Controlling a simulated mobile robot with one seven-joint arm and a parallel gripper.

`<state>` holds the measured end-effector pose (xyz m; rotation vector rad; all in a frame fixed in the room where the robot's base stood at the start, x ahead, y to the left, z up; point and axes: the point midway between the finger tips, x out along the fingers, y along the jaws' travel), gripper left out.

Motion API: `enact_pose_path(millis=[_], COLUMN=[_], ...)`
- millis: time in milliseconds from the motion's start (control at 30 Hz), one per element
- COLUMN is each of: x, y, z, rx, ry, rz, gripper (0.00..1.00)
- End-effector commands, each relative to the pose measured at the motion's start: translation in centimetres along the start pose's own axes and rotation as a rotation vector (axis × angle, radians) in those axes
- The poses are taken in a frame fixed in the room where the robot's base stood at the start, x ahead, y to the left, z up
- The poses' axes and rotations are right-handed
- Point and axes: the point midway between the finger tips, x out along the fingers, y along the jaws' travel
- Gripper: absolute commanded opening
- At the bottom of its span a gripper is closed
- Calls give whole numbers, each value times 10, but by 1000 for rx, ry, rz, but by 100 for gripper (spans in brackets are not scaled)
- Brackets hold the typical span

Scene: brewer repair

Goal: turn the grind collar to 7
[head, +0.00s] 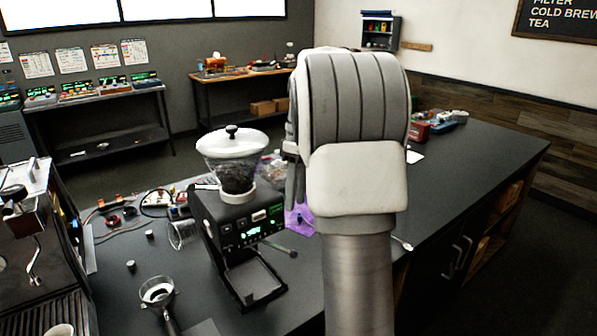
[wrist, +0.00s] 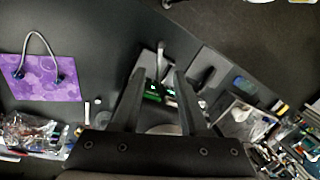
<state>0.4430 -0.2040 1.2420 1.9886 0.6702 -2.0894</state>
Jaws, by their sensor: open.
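The black grinder (head: 250,222) stands on the dark counter in the head view, with a clear hopper (head: 233,150) of beans under a white lid. A pale ring at the hopper's base (head: 237,194) looks like the grind collar; its numbers are too small to read. In the wrist view my gripper (wrist: 160,73) is open, with two dark fingers apart and nothing clearly held. Green lit displays (wrist: 155,92) show between the fingers, and part of a round grey thing (wrist: 163,129) shows near their base. In the head view my arm hides most of the gripper, right of the hopper.
A portafilter (head: 157,291) lies left of the grinder, and an espresso machine (head: 35,240) stands at the far left. Cables and small parts clutter the counter behind the grinder. The counter's right side is mostly clear.

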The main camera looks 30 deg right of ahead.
Motion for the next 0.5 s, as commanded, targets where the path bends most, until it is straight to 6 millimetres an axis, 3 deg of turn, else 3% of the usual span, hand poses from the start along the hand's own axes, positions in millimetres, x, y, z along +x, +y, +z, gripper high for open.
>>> enact_pose_path(millis=[200, 500], x=[-40, -56], y=[1, 0], z=[0, 1], rx=[1, 1], ry=[-1, -2], rz=[0, -2], gripper=[44, 44])
